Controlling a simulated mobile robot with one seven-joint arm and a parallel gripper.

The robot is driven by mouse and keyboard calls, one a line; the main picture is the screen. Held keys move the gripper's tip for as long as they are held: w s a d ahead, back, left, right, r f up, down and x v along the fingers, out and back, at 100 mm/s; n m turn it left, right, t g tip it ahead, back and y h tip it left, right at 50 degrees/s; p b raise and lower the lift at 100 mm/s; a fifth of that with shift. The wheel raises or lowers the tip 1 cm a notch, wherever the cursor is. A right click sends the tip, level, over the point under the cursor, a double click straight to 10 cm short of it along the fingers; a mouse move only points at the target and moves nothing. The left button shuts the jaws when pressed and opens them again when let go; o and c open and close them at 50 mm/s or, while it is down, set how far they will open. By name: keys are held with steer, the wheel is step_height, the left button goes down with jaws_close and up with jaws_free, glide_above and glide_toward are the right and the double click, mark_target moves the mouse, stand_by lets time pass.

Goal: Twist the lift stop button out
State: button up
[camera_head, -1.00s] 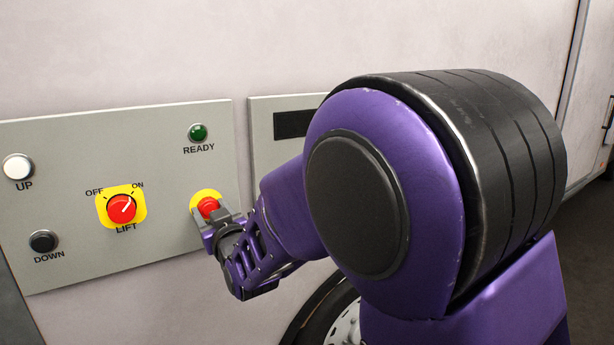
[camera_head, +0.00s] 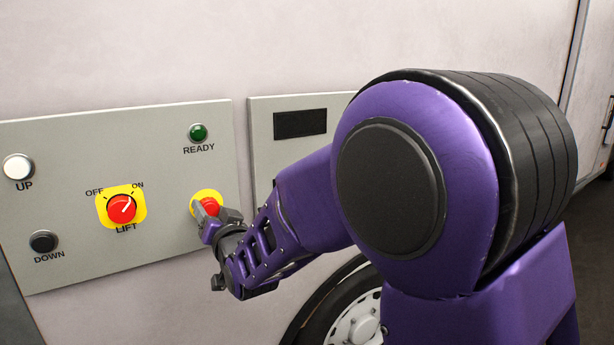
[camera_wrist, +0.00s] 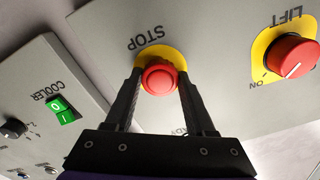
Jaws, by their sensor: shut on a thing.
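The lift stop button is a red mushroom button (camera_head: 208,206) on a yellow disc at the right side of the grey lift panel (camera_head: 75,145). In the wrist view the stop button (camera_wrist: 159,80) sits between my two black fingers, under the upside-down word STOP. My gripper (camera_head: 213,222) is shut on the button, one finger at each side, and partly hides it in the head view. The wrist view shows my gripper (camera_wrist: 160,85) reaching up to the button's rim. I cannot tell whether the button is in or out.
The red LIFT knob (camera_head: 122,208) on a yellow plate points toward ON. The UP button (camera_head: 18,167), DOWN button (camera_head: 44,241) and green READY lamp (camera_head: 198,132) share the panel. A second panel with a green COOLER switch (camera_wrist: 62,110) stands close by. A wheel (camera_head: 354,318) is below.

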steer(key=o, duration=0.9)
steer(key=shift+c, duration=0.2)
steer(key=shift+s, duration=0.1)
steer(key=v, duration=0.8)
